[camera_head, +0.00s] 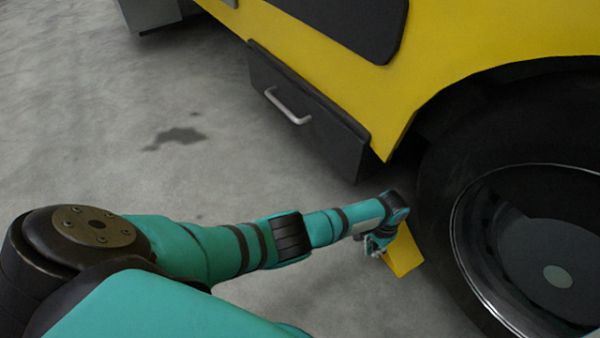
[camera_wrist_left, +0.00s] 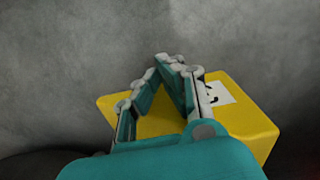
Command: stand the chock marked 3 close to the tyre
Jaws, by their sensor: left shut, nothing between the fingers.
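A yellow chock (camera_head: 404,252) stands on the floor beside the tyre (camera_head: 436,185) in the head view. Any gap between chock and tyre is too small to judge. In the left wrist view the chock (camera_wrist_left: 258,125) carries a white label with a dark mark, partly hidden by a finger, so I cannot read it fully. My left gripper (camera_head: 376,246) is at the chock's left side in the head view. In the wrist view the left gripper (camera_wrist_left: 163,68) is shut and empty, its fingers in front of the chock. My right gripper is not in view.
The yellow vehicle (camera_head: 480,40) overhangs the tyre at the upper right. A dark box with a handle (camera_head: 325,125) hangs low on its side. The grey concrete floor (camera_head: 90,130) at left is clear, with a dark stain (camera_head: 180,136).

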